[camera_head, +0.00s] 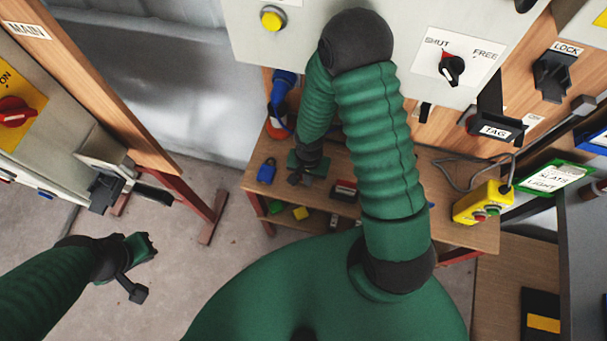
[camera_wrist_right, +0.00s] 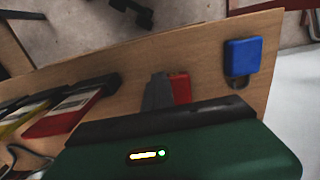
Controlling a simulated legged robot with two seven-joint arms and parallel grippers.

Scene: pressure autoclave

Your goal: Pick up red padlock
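In the right wrist view the red padlock (camera_wrist_right: 181,88) lies on the wooden shelf top, partly hidden by a grey finger-like part (camera_wrist_right: 157,93) right beside it. I cannot tell whether they touch. A blue padlock (camera_wrist_right: 243,57) lies to its right; it also shows in the head view (camera_head: 266,172). My right gripper (camera_head: 306,176) is low over the left part of the shelf top; its finger gap is not clear. I cannot make out the red padlock in the head view, where my gripper covers that spot. My left gripper (camera_head: 143,268) is empty, its fingers apart, over the floor.
Several labelled boxes, one red (camera_wrist_right: 65,115), lie left of the red padlock in the wrist view. A yellow button box (camera_head: 482,203) stands at the shelf's right end. The grey control panel (camera_head: 290,45) hangs above.

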